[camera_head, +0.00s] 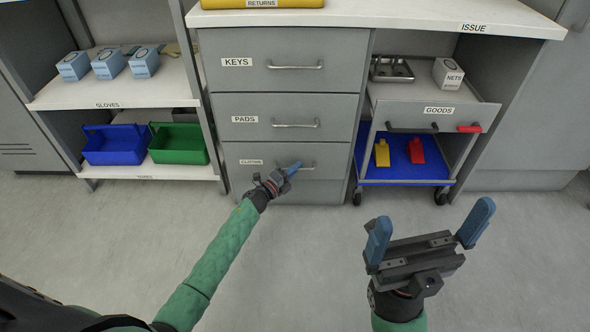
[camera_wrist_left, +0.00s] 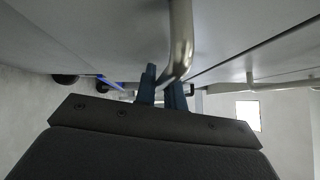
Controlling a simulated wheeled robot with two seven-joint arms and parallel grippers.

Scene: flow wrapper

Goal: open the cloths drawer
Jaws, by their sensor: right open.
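The cloths drawer (camera_head: 240,175) is the lowest of three grey drawers, with a small label at its upper left. It looks flush with the drawers above. Its bar handle (camera_head: 308,168) is partly hidden by my left gripper (camera_head: 291,169). In the left wrist view the metal handle (camera_wrist_left: 181,40) runs down and bends between the two close-set fingers of my left gripper (camera_wrist_left: 161,92), which appear shut on it. My right gripper (camera_head: 430,233) is wide open and empty, above the floor at the lower right.
The pads drawer (camera_head: 240,105) and keys drawer (camera_head: 235,78) are above, both shut. A wheeled goods cart (camera_head: 400,183) stands to the right. A shelf with a blue bin (camera_head: 112,150) and a green bin (camera_head: 178,150) is left. The floor in front is clear.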

